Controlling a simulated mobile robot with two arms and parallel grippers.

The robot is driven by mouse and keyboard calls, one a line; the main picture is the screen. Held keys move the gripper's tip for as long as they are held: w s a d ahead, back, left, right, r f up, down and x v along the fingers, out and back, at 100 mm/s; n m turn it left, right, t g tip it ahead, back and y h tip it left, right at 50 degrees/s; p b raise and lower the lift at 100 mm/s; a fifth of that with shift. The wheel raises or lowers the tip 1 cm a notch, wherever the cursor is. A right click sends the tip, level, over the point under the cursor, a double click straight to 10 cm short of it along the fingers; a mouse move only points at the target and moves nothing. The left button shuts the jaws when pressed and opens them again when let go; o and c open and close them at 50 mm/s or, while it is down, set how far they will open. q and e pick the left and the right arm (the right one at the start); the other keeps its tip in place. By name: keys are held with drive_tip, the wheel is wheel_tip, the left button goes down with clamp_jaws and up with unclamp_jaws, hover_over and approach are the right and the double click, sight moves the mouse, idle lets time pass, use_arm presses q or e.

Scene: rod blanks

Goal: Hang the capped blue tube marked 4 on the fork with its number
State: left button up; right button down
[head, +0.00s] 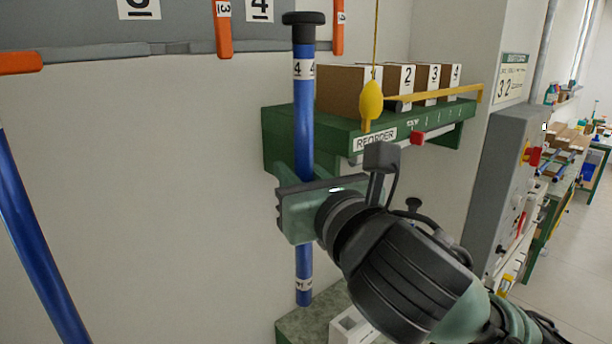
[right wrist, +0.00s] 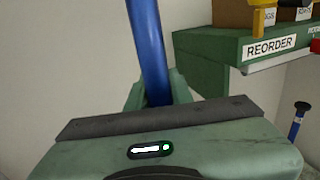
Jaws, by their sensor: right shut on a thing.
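A blue tube (head: 304,130) with a black cap (head: 303,18) and the mark 4 stands upright in the head view. My right gripper (head: 296,208) is shut around it below the middle. The tube's blue shaft also shows in the right wrist view (right wrist: 148,50). A number 4 plate (head: 260,8) is on the grey wall panel, cut by the top edge. Orange prongs hang at its left (head: 223,30) and right (head: 340,25); the tube's cap is between them in the picture. I cannot tell their depth apart. My left gripper is out of view.
A green shelf (head: 290,128) marked REORDER carries numbered boxes (head: 342,92) just right of the tube. A yellow pendant (head: 371,100) hangs in front of it. Another blue tube (head: 38,240) slants at the far left. A grey cabinet (head: 510,180) stands at the right.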

drive_tip(key=shift+w+a+f, duration=0.2)
drive_tip(key=shift+w+a, duration=0.35)
drive_tip(key=shift+w, duration=0.15)
drive_tip(key=shift+w+a+f, duration=0.2)
drive_tip(key=shift+w+a, duration=0.3)
drive_tip(key=shift+w, duration=0.25)
drive_tip(key=shift+w+a+f, duration=0.2)
drive_tip(key=shift+w+a, duration=0.35)
drive_tip(key=shift+w, duration=0.15)
drive_tip(key=c, duration=1.2)
unclamp_jaws()
drive_tip(key=shift+o, duration=0.2)
drive_tip(key=shift+b, duration=0.3)
